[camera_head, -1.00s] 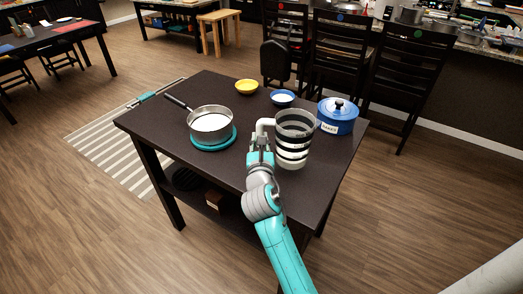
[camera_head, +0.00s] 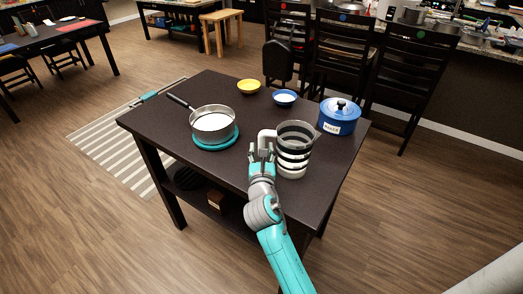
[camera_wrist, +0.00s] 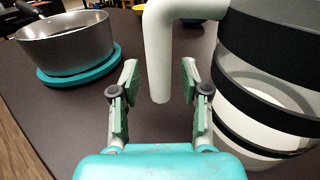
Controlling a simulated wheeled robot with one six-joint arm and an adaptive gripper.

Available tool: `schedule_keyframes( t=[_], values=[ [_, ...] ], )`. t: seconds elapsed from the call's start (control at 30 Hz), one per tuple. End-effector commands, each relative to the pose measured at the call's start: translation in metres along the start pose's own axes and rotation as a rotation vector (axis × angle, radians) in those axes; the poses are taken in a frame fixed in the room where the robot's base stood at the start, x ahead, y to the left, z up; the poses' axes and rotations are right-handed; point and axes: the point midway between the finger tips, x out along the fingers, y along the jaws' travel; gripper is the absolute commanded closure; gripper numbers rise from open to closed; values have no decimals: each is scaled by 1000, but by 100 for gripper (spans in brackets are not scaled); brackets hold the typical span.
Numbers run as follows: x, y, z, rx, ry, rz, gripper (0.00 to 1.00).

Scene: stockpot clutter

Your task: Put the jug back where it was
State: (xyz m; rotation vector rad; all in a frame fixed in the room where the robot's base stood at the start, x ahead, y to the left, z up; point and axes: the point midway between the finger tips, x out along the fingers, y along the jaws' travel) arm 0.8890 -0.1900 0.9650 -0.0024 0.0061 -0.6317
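The jug (camera_head: 294,157), clear with black and white bands and a white handle, stands upright on the dark table, near its front right. In the wrist view the jug (camera_wrist: 265,80) fills the right side. Its handle (camera_wrist: 160,60) hangs down between my spread fingertips, apart from both. My gripper (camera_head: 261,156) is open at the handle's left side in the head view; it also shows in the wrist view (camera_wrist: 160,85).
On the table (camera_head: 245,175), a steel saucepan (camera_head: 212,122) sits on a teal trivet (camera_head: 217,146) at left. A yellow bowl (camera_head: 249,87) and a blue bowl (camera_head: 285,97) are at the back. A lidded blue pot (camera_head: 338,118) stands just right of the jug.

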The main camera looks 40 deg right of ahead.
Motion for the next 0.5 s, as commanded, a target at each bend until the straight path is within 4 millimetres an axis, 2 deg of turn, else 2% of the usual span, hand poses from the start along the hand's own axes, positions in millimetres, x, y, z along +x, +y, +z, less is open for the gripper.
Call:
schedule_keyframes(
  t=[0.23,0.37,0.5],
  values=[
    [0,0,4,2,-1,0,54],
    [-15,0,2,-1,1,1,54],
    [-42,1,2,-1,1,2,54]
  ],
)
